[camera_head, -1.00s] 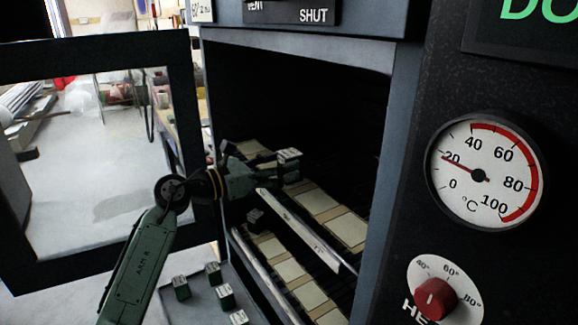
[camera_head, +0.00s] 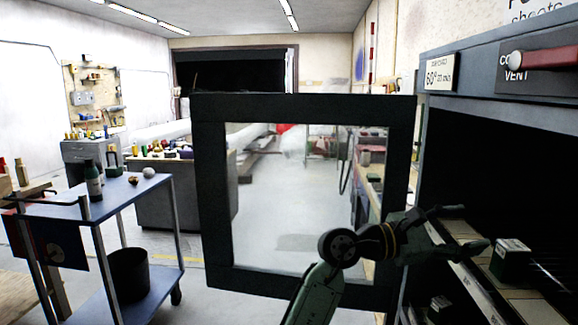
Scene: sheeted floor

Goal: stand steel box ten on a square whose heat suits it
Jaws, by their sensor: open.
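A small dark green box (camera_head: 512,262) with a pale top stands upright on the upper shelf inside the open oven, at the right. Its number is too small to read, so I cannot tell if it is box ten. My gripper (camera_head: 475,226) is open and empty at the oven mouth, just left of this box, with a gap between them. Pale squares (camera_head: 530,306) line the upper shelf, partly hidden by the box and the gripper. Another small box (camera_head: 440,304) is on the lower level.
The oven door (camera_head: 210,200) stands open with a window in it, behind my arm. A sign reading 60° (camera_head: 440,74) and a red vent handle (camera_head: 540,57) are above the oven opening. A blue trolley (camera_head: 150,190) stands at the left. The oven's inside is dark.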

